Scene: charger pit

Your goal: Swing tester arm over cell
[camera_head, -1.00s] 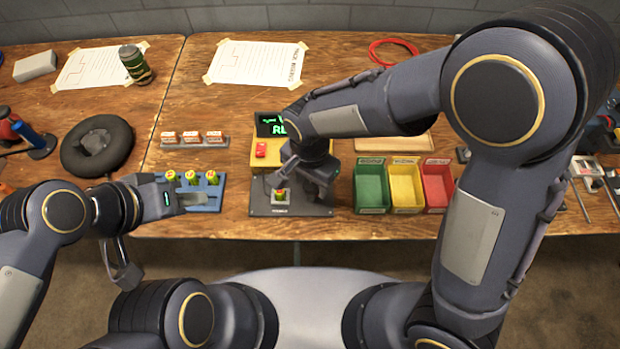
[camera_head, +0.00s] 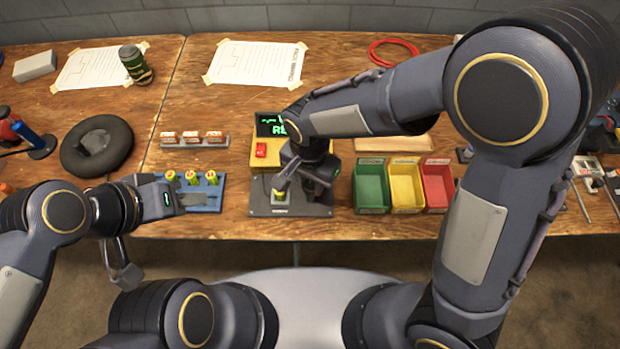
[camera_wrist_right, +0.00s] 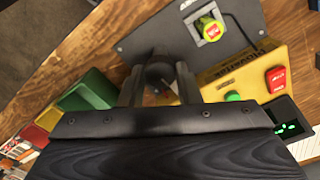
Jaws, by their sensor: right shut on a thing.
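The tester (camera_head: 258,210) stands mid-table, a dark base plate with a yellow housing behind it. A cell (camera_head: 279,194) sits upright in its square cradle. In the right wrist view the cell's yellow-green top (camera_wrist_right: 212,31) shows uncovered. My right gripper (camera_head: 303,184) is low over the plate, right of the cell. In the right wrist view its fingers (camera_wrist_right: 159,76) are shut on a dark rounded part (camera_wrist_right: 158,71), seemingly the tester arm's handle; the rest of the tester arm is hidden. My left gripper (camera_head: 184,201) is at the blue cell tray; its jaw opening is unclear.
The tester has a red button (camera_head: 261,150) and a lit green display (camera_head: 268,122), partly hidden by my right arm. Several cells stand in the blue tray (camera_head: 207,208). Green, yellow and red bins (camera_head: 372,210) stand close on the right. A grey rack (camera_head: 168,146) stands behind the tray.

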